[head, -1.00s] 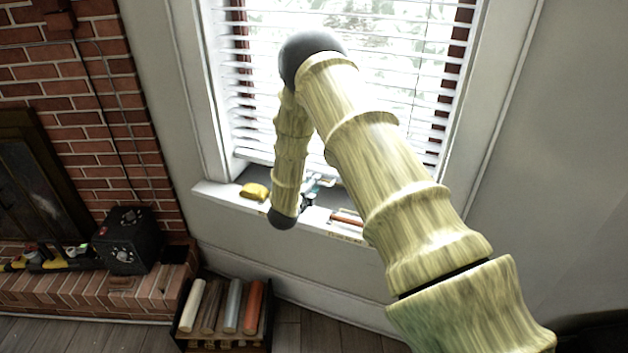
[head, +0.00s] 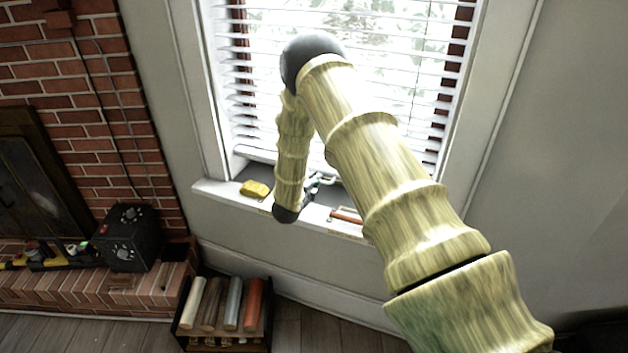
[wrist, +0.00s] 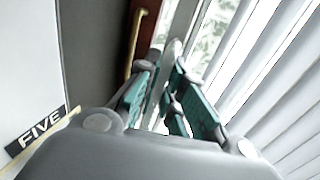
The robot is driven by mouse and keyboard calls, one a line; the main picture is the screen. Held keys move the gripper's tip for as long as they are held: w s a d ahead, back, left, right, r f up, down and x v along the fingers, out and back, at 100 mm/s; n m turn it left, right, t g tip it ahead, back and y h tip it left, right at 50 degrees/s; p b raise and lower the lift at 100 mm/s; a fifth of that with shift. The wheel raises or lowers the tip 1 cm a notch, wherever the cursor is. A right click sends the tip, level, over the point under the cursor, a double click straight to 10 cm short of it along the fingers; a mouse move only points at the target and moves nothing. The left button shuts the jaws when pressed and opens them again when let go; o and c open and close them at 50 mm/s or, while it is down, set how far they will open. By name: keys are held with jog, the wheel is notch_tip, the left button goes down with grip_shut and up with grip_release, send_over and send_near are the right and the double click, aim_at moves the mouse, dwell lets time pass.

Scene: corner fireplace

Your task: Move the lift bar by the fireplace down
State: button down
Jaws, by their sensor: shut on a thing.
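The lift bar (head: 256,156) is the pale bottom rail of the white blinds in the window beside the fireplace. My forearm hides part of it in the head view. My gripper (head: 318,182) is small and partly hidden behind my wrist, just above the window sill. In the wrist view my gripper's teal fingers (wrist: 172,92) lie on both sides of the pale lift bar (wrist: 171,60), shut on its edge. The blind slats (wrist: 265,75) run beside it on the right.
The dark-topped sill (head: 228,194) holds a yellow object (head: 256,189) and an orange-handled item (head: 346,215). A brass handle (wrist: 134,45) shows in the wrist view. The brick fireplace (head: 90,85), a black box (head: 127,238) and a log crate (head: 222,318) stand left.

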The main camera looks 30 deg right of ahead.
jog(key=shift+f+b, duration=1.75)
jog(key=shift+f, duration=0.65)
jog(key=c, duration=1.5)
grip_release()
jog(key=shift+r, duration=0.1)
jog(key=v, duration=1.2)
jog(key=shift+s, duration=0.1)
